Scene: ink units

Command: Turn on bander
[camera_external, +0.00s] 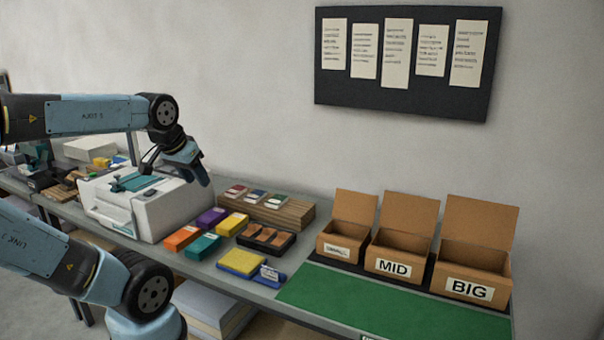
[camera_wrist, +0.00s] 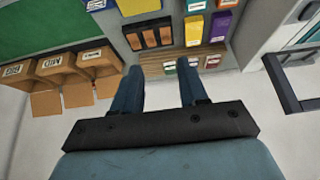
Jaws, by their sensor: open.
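A white machine with teal panels (camera_external: 150,212), which looks like the bander, stands on the left of the bench. Its edge (camera_wrist: 262,22) shows at the right of the wrist view, with a black frame beside it. I cannot make out a power switch or whether it is on. My gripper (camera_external: 203,178) hangs in the air above the right side of this machine, pointing down and to the right. In the wrist view its two fingers (camera_wrist: 158,86) are apart with nothing between them.
Several coloured ink boxes (camera_external: 205,238) and a wooden rack (camera_external: 285,218) lie right of the machine. A black tray (camera_external: 283,249) and a yellow pad (camera_external: 241,262) sit in front. Cardboard boxes marked SMALL, MID and BIG (camera_external: 470,262) stand at right behind a clear green mat (camera_external: 375,305).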

